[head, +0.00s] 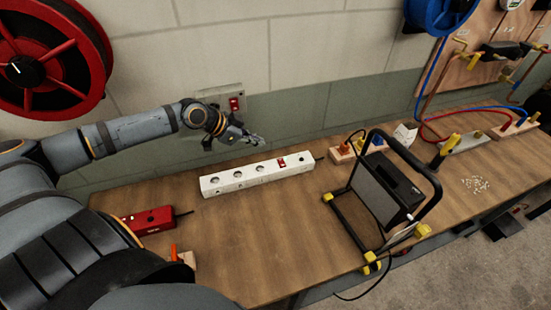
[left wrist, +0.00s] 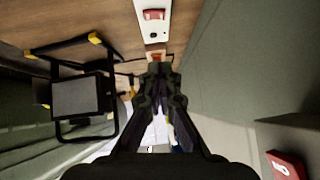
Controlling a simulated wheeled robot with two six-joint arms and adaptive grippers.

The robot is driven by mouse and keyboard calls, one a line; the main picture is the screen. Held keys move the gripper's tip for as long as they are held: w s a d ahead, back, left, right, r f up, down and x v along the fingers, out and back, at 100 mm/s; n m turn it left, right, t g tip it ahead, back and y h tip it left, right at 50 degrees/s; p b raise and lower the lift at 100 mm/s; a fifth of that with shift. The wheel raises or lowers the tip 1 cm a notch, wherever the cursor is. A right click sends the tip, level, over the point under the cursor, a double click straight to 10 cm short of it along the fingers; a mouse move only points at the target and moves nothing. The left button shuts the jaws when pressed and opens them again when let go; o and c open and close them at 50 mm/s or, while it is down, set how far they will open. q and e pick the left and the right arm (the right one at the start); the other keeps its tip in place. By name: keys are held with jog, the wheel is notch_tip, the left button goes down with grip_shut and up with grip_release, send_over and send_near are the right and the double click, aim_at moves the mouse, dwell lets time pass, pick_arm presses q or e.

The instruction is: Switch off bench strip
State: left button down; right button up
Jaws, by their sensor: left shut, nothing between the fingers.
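The bench strip (head: 257,173) is a long white power strip lying on the wooden bench, with several round sockets and a red switch (head: 282,162) at its right end. In the left wrist view the strip's end (left wrist: 151,28) and its red switch (left wrist: 154,14) show at the top, beyond the fingers. My left gripper (head: 258,141) is shut and empty. In the head view it appears above and behind the strip, near the wall; I cannot tell its exact height. The switch's on or off position is too small to tell. My right gripper is not in view.
A wall plate with a red switch (head: 234,104) is behind my left gripper. A black work lamp with a tubular frame (head: 388,187) stands right of the strip. A red box (head: 149,221) lies at the front left. The bench (head: 270,240) is clear in front of the strip.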

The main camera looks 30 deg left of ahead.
aim_at(283, 159)
pick_arm(q)
jog(key=b+x, duration=0.2)
jog(key=x, duration=0.6)
jog(key=shift+w+d+f, duration=0.15)
jog(key=shift+w+d, duration=0.05)
jog(key=f, duration=0.3)
jog(key=shift+w+f+p, duration=0.3)
jog(key=shift+w+f, duration=0.05)
jog(key=shift+a+f, duration=0.1)
jog(key=shift+f, duration=0.45)
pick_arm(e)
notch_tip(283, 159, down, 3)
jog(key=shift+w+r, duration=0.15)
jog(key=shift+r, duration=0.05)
